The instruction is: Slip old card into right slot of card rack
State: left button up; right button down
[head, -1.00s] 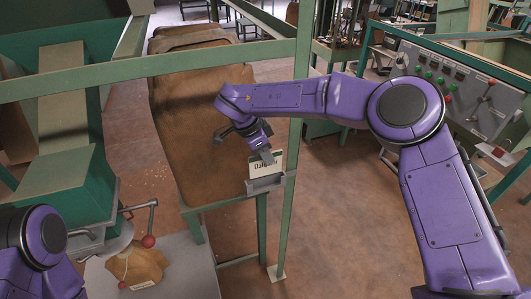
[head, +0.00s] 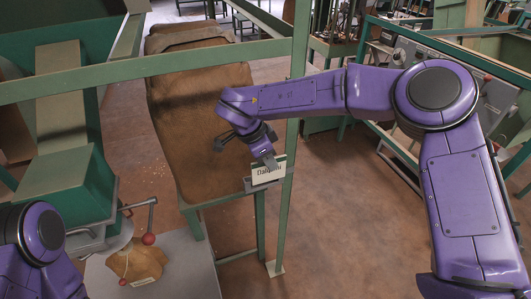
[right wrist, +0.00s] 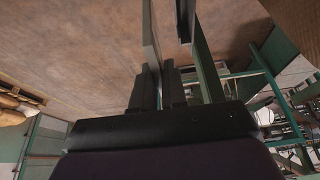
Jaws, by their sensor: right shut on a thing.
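The card (head: 269,174), pale with dark lettering and a green top edge, is at the post in the head view. My right gripper (head: 267,159) is shut on its upper part. The card rack (head: 248,185), a small grey holder on the green post, is largely hidden behind the card. I cannot tell whether the card's lower edge is inside a slot or in front of it. In the right wrist view, the dark fingers (right wrist: 160,88) are close together, with a thin strip rising between them. Only my left arm shows at the lower left, not its gripper.
The green post (head: 286,200) and crossbar (head: 150,64) stand close to my right arm. A large brown sack-like surface (head: 200,130) lies behind the gripper. A red-knobbed lever (head: 148,239) is at the lower left. Open floor (head: 350,220) lies right of the post.

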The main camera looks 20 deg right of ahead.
jog(key=shift+s+d, duration=0.1)
jog(key=shift+s, duration=2.7)
